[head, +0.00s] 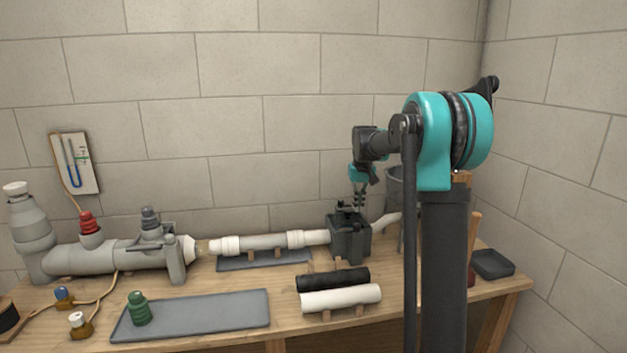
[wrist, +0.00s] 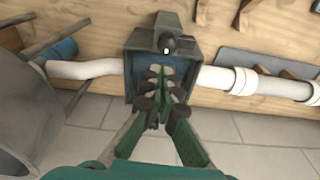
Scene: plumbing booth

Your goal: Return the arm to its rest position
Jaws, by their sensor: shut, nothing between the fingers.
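My arm rises at the right of the head view and bends over toward the back of the bench. My gripper (head: 360,203) points down just above the dark grey box (head: 350,241) that stands in the white pipe line. In the wrist view the gripper's green and black fingers (wrist: 161,84) are together, with nothing between them. The box (wrist: 133,64) lies behind them in that view, with a dark round knob (wrist: 168,45) beyond the tips. Whether the fingers touch the box cannot be told.
Black (head: 333,279) and white (head: 340,298) rolls lie in front. A grey tray (head: 215,310) with a green fitting (head: 139,308) is front left. A grey bucket (wrist: 40,115) is close by. The wall stands behind.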

